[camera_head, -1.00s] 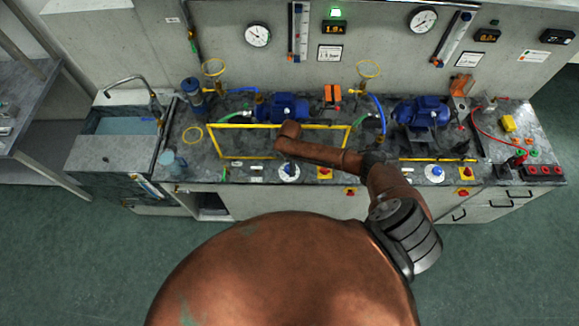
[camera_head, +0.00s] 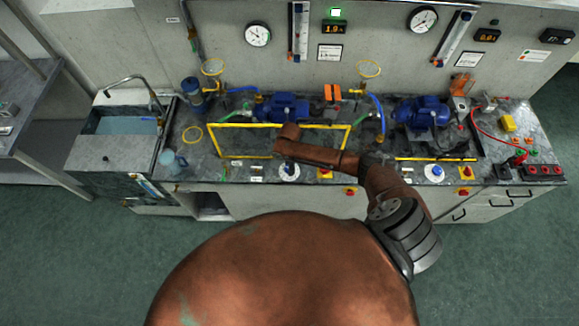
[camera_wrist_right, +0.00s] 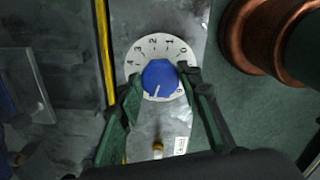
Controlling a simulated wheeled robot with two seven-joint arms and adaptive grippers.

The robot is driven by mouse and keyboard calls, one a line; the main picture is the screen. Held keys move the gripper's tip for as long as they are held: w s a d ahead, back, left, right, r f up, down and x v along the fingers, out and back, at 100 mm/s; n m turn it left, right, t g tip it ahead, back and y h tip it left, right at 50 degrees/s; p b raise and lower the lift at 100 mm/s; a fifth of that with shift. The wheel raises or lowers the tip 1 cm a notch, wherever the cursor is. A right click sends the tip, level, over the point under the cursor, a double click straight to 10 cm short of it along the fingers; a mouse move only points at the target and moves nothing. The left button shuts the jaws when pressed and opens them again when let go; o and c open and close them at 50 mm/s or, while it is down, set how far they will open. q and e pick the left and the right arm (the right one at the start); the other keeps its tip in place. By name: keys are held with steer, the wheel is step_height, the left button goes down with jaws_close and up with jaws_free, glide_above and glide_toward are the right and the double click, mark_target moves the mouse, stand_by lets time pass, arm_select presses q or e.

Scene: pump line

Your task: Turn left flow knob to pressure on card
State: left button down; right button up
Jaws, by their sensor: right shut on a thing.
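The left flow knob (camera_head: 289,168) is blue on a white round dial at the bench's front edge. In the right wrist view the blue knob (camera_wrist_right: 160,75) shows a white pointer line toward the dial's lower side. My right gripper (camera_wrist_right: 162,79) has a green finger on each side of the knob and is shut on it; in the head view my arm hides the fingers. The card (camera_head: 329,53) hangs on the back wall, its print too small to read. Above it a lit display (camera_head: 334,28) seems to read about 1.9. My left gripper is not in view.
A yellow frame line (camera_head: 230,125) surrounds the left blue pump (camera_head: 283,107). A yellow-red switch (camera_head: 325,172) sits just right of the knob. Another blue knob (camera_head: 437,171) is farther right. A sink (camera_head: 118,122) is at left.

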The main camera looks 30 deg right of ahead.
steer(key=shift+r+m+p, duration=0.15)
steer(key=shift+m+p, duration=0.35)
steer(key=shift+c, duration=0.6)
steer(key=shift+m+p, duration=0.55)
steer(key=shift+m, duration=0.45)
steer(key=o, duration=1.2)
steer(key=shift+c, duration=0.2)
step_height(320, 180, up, 12)
